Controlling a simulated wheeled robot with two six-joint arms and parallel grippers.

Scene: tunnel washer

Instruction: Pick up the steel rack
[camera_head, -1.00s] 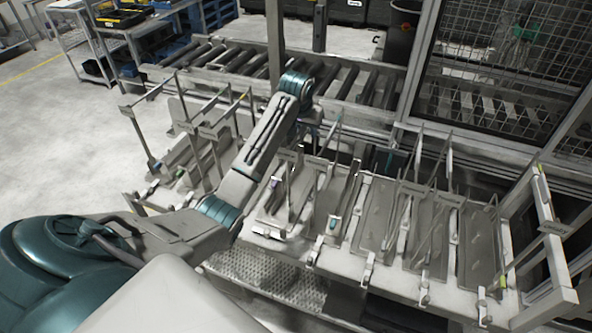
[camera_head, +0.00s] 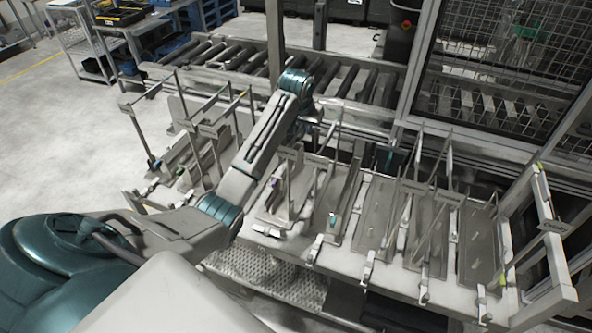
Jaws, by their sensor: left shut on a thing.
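Several steel racks with flat base plates and upright handle frames stand in a row along the light bench (camera_head: 340,262). My left arm reaches in from the left over the row. Its gripper (camera_head: 312,117) is small and partly hidden behind the wrist, pointing down at the back of the bench. It is shut on a steel rack (camera_head: 292,187) near the middle of the row, by its upright part; the exact contact is hard to see. The rack appears upright and close to the bench surface. My right gripper is not in view.
A roller conveyor (camera_head: 225,62) runs behind the bench. A wire-mesh guard (camera_head: 490,95) stands at the back right. More racks stand close on both sides of my left arm. A metal shelf table (camera_head: 100,38) is at the back left, with open floor before it.

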